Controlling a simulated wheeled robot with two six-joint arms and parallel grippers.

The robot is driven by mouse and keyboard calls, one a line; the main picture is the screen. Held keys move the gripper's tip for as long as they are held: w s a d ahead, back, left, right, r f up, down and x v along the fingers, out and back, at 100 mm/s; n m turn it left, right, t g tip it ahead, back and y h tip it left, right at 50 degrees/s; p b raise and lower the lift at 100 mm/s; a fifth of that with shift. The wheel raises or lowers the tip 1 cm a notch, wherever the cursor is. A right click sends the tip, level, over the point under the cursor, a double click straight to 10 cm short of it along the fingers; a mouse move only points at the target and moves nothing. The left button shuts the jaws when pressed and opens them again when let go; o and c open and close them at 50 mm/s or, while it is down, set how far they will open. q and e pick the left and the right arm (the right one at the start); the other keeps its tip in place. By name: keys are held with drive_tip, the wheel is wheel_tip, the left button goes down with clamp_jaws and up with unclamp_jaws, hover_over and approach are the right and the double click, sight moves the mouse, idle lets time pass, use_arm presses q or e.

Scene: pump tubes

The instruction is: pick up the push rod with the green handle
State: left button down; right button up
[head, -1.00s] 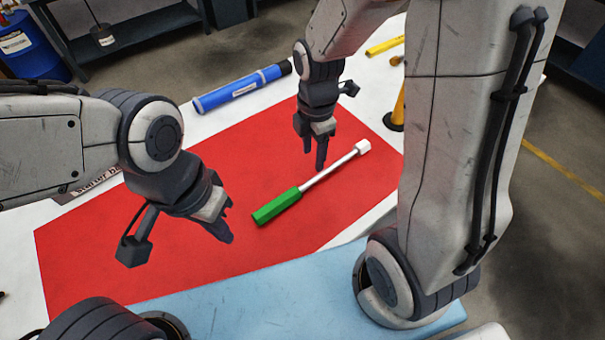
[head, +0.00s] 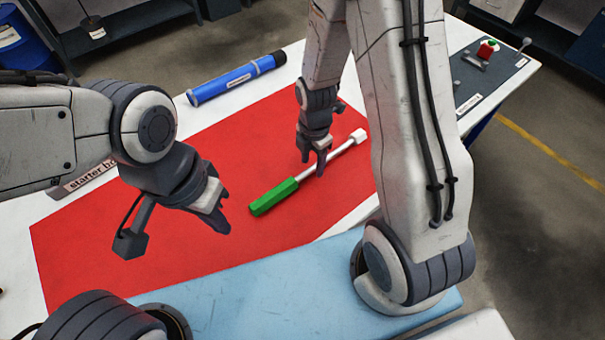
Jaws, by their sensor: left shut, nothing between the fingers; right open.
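Whether the fingers touch the shaft cannot be told. My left gripper (head: 224,217) is shut and empty, above the mat to the left of the green handle.
A blue tube (head: 235,80) with a black end lies on the white table behind the mat. A grey panel (head: 490,75) with a red and green knob is at the back right. A label reading "starter b..." (head: 92,178) sits at the left. My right arm hides part of the table.

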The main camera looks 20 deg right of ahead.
drive_tip(key=shift+f, duration=0.6)
clamp_jaws()
idle(1.0)
